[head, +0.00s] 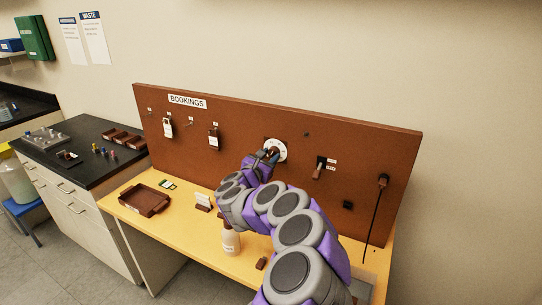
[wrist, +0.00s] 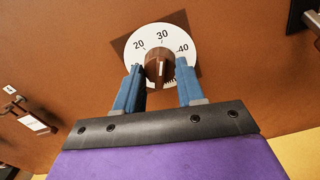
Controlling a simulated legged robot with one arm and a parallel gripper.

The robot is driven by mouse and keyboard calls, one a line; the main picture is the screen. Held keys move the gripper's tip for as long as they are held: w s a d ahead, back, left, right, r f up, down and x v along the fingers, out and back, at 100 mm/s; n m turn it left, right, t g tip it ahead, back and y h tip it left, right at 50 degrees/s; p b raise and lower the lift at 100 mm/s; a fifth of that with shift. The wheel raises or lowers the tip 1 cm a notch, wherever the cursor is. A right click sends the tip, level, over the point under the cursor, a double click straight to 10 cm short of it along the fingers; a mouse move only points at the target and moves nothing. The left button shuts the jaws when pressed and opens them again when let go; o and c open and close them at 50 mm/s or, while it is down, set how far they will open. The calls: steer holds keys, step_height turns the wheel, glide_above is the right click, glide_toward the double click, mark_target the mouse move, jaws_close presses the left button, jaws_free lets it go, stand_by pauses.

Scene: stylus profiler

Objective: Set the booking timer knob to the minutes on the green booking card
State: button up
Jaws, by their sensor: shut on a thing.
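The booking timer has a brown knob (wrist: 158,68) in the middle of a white dial (wrist: 182,42), on the brown board. The dial also shows in the head view (head: 281,147). The numbers 20, 30 and 40 are readable; the lower part is hidden by my gripper. A pale line on the knob seems to point up, near 30. My gripper (wrist: 160,88) has its blue fingers on either side of the knob, shut on it; it also shows in the head view (head: 268,156). A small card with some green (head: 167,184) lies on the table, too small to read.
The board's BOOKINGS sign (head: 187,101) is above hanging tags (head: 213,138). A switch with a handle (head: 319,168) and a black cord (head: 376,215) are right of the dial.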

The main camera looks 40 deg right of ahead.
steer(key=o, duration=1.2)
steer(key=shift+c, duration=0.2)
steer(key=shift+a, duration=0.1)
steer(key=v, duration=0.8)
